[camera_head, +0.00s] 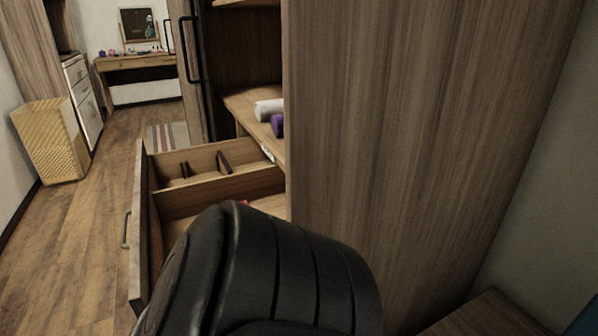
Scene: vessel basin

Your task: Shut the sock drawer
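The drawer (137,240) stands pulled out to the left from the wooden wardrobe, with a handle (125,230) on its front panel. A wooden divider (217,190) splits its inside. Dark upright pieces (223,162) show in the far compartment. A small bit of red shows in the near compartment; what it is cannot be told. A black, ribbed part of my arm fills the lower middle and hides the near part of the drawer. Neither gripper is in view.
The wardrobe side (420,130) fills the right. Its shelf (250,110) holds a white roll (268,110) and a purple roll (277,125). A wicker basket (50,145) stands at the left wall. A desk (135,65) is at the back. The floor (75,240) left of the drawer is clear.

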